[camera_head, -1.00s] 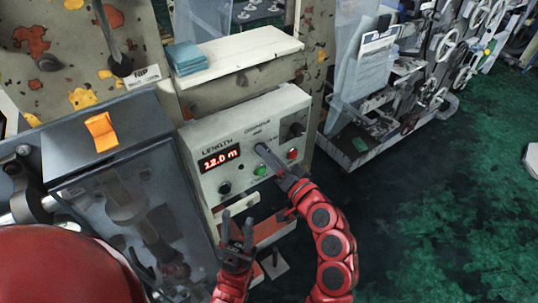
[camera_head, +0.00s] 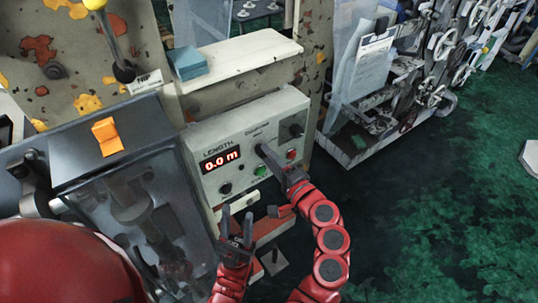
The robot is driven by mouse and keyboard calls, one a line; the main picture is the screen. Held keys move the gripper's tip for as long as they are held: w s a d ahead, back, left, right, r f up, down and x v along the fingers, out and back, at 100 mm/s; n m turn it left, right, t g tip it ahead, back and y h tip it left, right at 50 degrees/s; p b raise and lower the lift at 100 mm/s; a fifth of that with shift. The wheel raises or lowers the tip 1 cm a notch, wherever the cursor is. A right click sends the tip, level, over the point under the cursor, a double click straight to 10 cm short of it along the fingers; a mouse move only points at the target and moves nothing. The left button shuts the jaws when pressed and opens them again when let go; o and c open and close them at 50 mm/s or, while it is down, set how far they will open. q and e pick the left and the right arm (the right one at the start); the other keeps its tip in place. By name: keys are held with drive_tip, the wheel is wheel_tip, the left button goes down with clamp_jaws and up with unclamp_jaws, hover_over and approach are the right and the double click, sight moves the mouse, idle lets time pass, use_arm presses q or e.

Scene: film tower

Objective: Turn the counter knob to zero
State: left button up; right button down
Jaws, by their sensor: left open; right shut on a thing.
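The grey control box (camera_head: 208,138) has a red display (camera_head: 220,161) that reads 0.0 m under the word LENGTH.
The panel also has a black knob (camera_head: 225,188), a green button (camera_head: 260,170), a red button (camera_head: 291,154) and a dark knob (camera_head: 296,131). A white shelf (camera_head: 245,58) with a blue block (camera_head: 187,63) is above. A clear-covered machine (camera_head: 140,205) stands left. Green floor (camera_head: 450,215) is open at right.

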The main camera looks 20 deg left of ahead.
idle(0.4)
drive_tip(key=c, duration=0.5)
unclamp_jaws()
drive_tip(key=p+v, duration=0.2)
drive_tip(key=v, duration=1.5)
drive_tip(key=shift+s+d+f, duration=0.1)
drive_tip(key=shift+d, duration=0.05)
